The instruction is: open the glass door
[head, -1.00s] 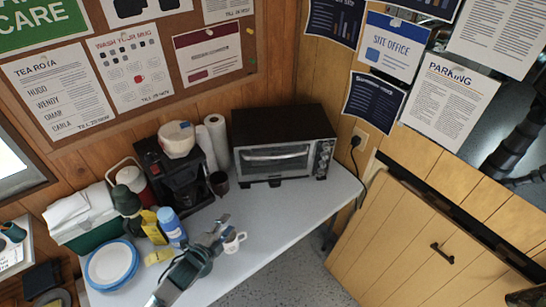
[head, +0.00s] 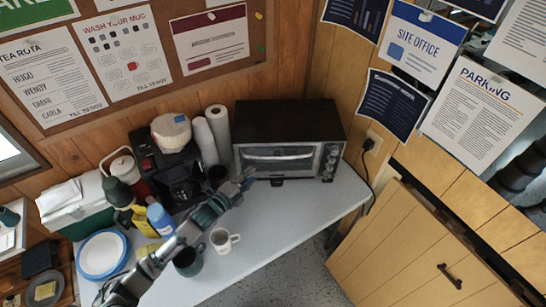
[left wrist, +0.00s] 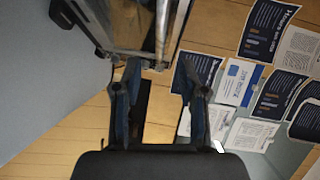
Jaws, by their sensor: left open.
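The toaster oven (head: 288,137) stands on the grey table at the back, black on top with a silver front. Its glass door (head: 275,161) faces me and looks closed, with a bar handle (head: 280,157) along its upper edge. My left gripper (head: 246,179) is open and empty, just in front of the oven's lower left corner. In the left wrist view, the open fingers (left wrist: 159,85) point towards the oven front (left wrist: 142,22), which fills the upper left. I cannot tell whether a finger touches it. My right gripper does not show.
A white mug (head: 223,241) and a dark green mug (head: 188,261) stand near my left arm. A coffee maker (head: 178,175), paper rolls (head: 217,134) and a blue-capped bottle (head: 160,219) crowd the left. The tabletop (head: 290,215) before the oven is clear.

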